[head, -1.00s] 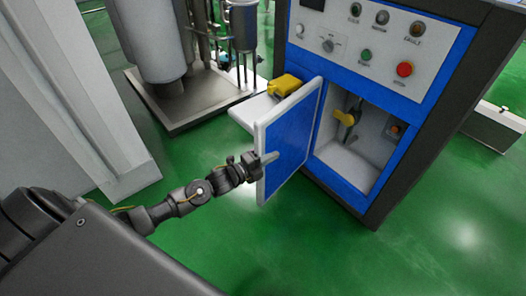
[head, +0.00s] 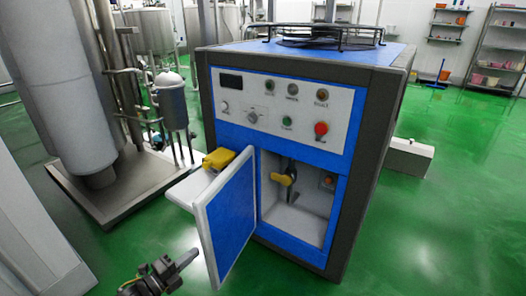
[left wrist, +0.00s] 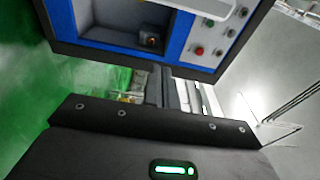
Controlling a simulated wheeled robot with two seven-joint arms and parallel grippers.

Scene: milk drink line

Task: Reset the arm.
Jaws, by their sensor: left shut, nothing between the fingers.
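My left gripper (head: 186,258) is at the bottom of the head view, left of the open cabinet door (head: 232,212). It is shut with nothing between its fingers. The fingertips are close to the door's left edge; I cannot tell whether they touch it. In the left wrist view the gripper fingers (left wrist: 168,88) point at the machine, and the open compartment (left wrist: 125,25) shows above them. My right gripper is not in view.
The blue and grey machine (head: 290,95) has a panel with a red button (head: 321,128). Its open compartment holds a yellow valve handle (head: 285,180). A yellow object (head: 218,158) lies on a white ledge (head: 190,190) behind the door. Steel tanks (head: 175,105) stand left.

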